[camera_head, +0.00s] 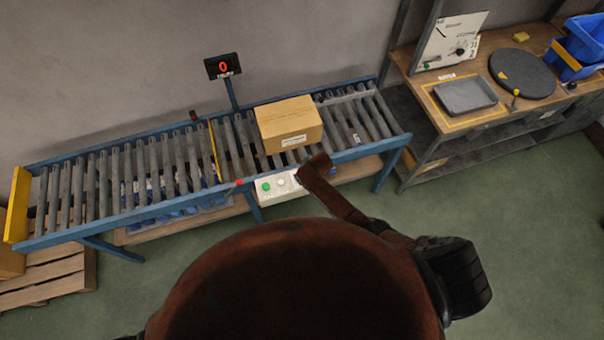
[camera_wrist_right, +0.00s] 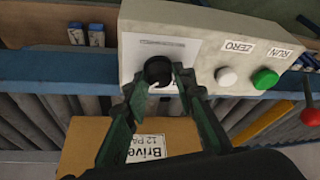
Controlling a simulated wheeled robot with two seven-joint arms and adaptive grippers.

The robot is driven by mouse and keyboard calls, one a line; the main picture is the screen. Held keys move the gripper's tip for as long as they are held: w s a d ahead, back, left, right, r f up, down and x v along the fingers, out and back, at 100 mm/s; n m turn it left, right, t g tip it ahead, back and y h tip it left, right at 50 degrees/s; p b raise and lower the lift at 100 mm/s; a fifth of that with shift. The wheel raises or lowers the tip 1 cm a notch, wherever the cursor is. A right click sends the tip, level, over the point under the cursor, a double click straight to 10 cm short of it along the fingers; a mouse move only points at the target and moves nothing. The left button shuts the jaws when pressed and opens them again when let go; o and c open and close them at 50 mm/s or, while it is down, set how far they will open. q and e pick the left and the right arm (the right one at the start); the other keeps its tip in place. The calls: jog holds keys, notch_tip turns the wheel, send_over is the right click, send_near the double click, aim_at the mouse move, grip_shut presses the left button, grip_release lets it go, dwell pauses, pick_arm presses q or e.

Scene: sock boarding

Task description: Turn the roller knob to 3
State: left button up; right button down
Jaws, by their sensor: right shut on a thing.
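The black roller knob (camera_wrist_right: 158,70) sits on the face of the white control box (camera_wrist_right: 215,35), seen in the right wrist view. My right gripper (camera_wrist_right: 160,84) is shut on the knob, one finger on each side. A small white mark shows on the knob's lower edge; I cannot read which number it points at. In the head view the control box (camera_head: 277,188) hangs on the conveyor's front rail, and my right arm hides the knob. My left gripper is out of view.
The box also carries a white ZERO button (camera_wrist_right: 227,77) and a green RUN button (camera_wrist_right: 265,79). A red button (camera_wrist_right: 313,116) is nearby. A carton (camera_head: 288,122) lies on the roller conveyor (camera_head: 150,170). A display (camera_head: 222,66) shows 0. A workbench (camera_head: 535,100) stands right.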

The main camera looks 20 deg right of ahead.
jog(key=shift+m, duration=0.3)
jog(key=c, duration=1.6)
grip_release()
jog(key=v, duration=1.2)
jog(key=shift+a, duration=0.1)
